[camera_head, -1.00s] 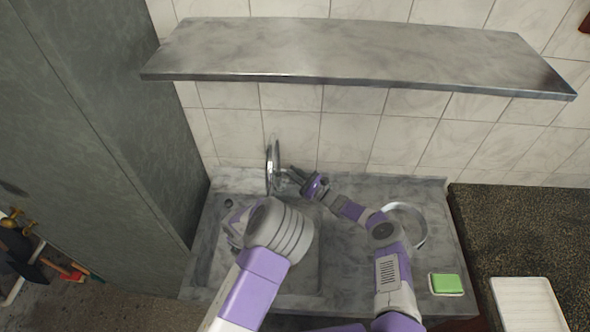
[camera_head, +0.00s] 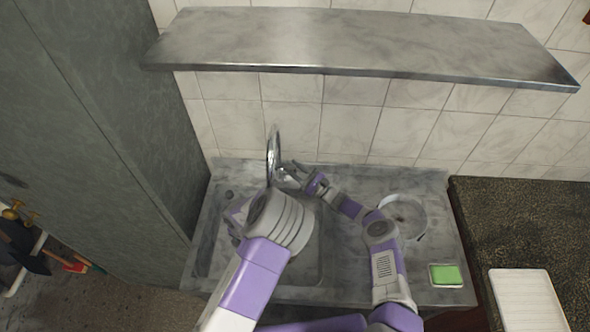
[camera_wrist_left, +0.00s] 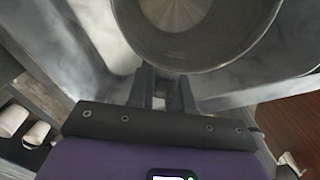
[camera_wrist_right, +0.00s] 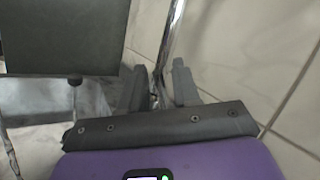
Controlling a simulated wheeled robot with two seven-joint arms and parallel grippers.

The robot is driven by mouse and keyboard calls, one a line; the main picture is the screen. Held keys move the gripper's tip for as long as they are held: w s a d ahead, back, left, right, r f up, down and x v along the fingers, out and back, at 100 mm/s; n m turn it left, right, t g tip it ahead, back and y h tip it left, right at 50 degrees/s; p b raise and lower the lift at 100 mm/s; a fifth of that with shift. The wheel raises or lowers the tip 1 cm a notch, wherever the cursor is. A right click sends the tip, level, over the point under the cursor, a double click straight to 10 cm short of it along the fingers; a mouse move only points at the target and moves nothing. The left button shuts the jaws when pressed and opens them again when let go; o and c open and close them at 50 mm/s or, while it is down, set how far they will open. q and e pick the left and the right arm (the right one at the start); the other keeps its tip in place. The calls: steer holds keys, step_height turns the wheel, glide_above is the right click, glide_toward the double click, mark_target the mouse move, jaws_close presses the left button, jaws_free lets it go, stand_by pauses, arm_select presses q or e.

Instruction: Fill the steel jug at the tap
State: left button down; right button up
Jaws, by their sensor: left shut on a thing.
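The steel jug (camera_wrist_left: 185,50) fills the top of the left wrist view, and I look down into its round mouth. My left gripper (camera_wrist_left: 162,82) is shut at the jug's near side; the exact grip is hidden under the rim. In the head view my left arm covers the jug over the sink basin. The chrome tap (camera_head: 273,155) rises at the back of the sink. My right gripper (camera_head: 288,172) is beside it, fingers apart. In the right wrist view a chrome pipe (camera_wrist_right: 172,40) runs between and beyond the fingers (camera_wrist_right: 155,85); I cannot tell whether they touch it.
A metal shelf (camera_head: 350,42) hangs above the sink. A tall grey cabinet (camera_head: 120,150) stands close on the left. A round metal rim (camera_head: 424,215) lies behind my right arm. A green sponge (camera_head: 445,274) and a white tray (camera_head: 527,300) are at the right.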

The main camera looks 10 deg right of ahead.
steer(key=v, duration=0.7)
steer(key=shift+s+d, duration=0.15)
stand_by(0.3)
arm_select(q)
steer(key=w+d, duration=0.2)
steer(key=w, duration=0.1)
steer(key=w+d, duration=0.2)
steer(key=d, duration=0.1)
steer(key=shift+w, duration=0.4)
steer(key=shift+a, duration=0.1)
steer(key=shift+s+a, duration=0.1)
stand_by(1.3)
steer(key=s+a, duration=0.4)
steer(key=s, duration=0.1)
steer(key=shift+s+a, duration=0.35)
steer(key=shift+d, duration=0.1)
